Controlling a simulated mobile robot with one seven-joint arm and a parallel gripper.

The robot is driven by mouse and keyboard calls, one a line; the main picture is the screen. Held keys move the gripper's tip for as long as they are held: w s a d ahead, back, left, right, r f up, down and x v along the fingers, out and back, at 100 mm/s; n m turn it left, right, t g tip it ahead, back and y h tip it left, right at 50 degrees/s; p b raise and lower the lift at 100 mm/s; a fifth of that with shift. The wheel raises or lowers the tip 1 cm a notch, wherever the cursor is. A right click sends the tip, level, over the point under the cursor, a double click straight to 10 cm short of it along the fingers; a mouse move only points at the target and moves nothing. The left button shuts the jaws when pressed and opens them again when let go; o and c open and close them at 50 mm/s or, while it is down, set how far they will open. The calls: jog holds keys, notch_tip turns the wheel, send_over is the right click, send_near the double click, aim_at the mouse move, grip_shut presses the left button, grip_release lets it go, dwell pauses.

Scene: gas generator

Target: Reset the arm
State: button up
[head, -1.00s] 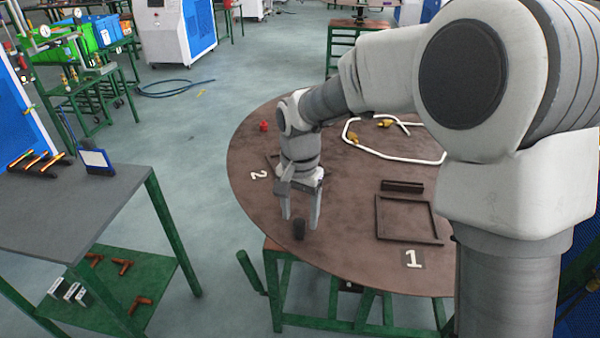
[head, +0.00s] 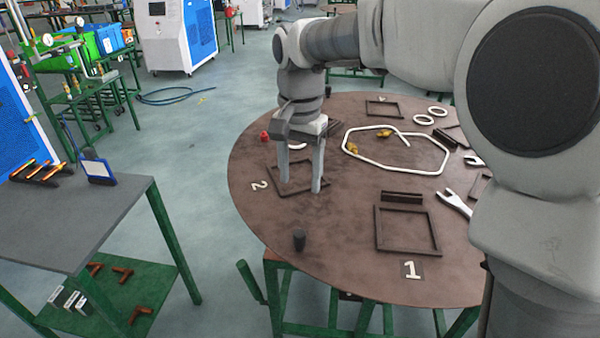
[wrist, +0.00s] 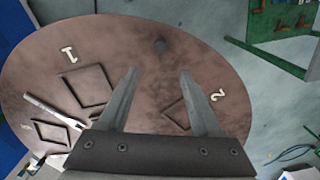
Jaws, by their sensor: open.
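My gripper (head: 302,188) is open with nothing between its fingers. In the head view it hangs pointing down above the round brown table (head: 290,222), in front of the square frame beside the number 2. In the wrist view my gripper (wrist: 157,82) shows two spread fingers over the table (wrist: 190,55). My arm covers part of the table's right side.
A dark square frame (head: 436,232) lies by the number 1 (head: 411,270). A white bent tube (head: 400,172), white rings (head: 423,120) and a wrench (head: 455,203) lie on the table. A grey side table (head: 120,215) stands at left, with floor between.

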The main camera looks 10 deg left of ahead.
jog(key=s+d+r+n+t, duration=0.1)
jog(key=s+d+r, duration=0.1)
jog(key=s+d, duration=0.35)
jog(key=s+d+r+n+t, duration=0.1)
jog(key=s+d+r+t, duration=0.15)
jog(key=d, duration=0.55)
jog(key=s+d+f+n+t, duration=0.1)
jog(key=s+d+f+t, duration=0.1)
jog(key=s+d, duration=0.6)
jog(key=shift+s+f+n, duration=0.3)
jog(key=shift+s+f, duration=0.2)
jog(key=shift+s, duration=0.65)
jog(key=shift+d, duration=0.1)
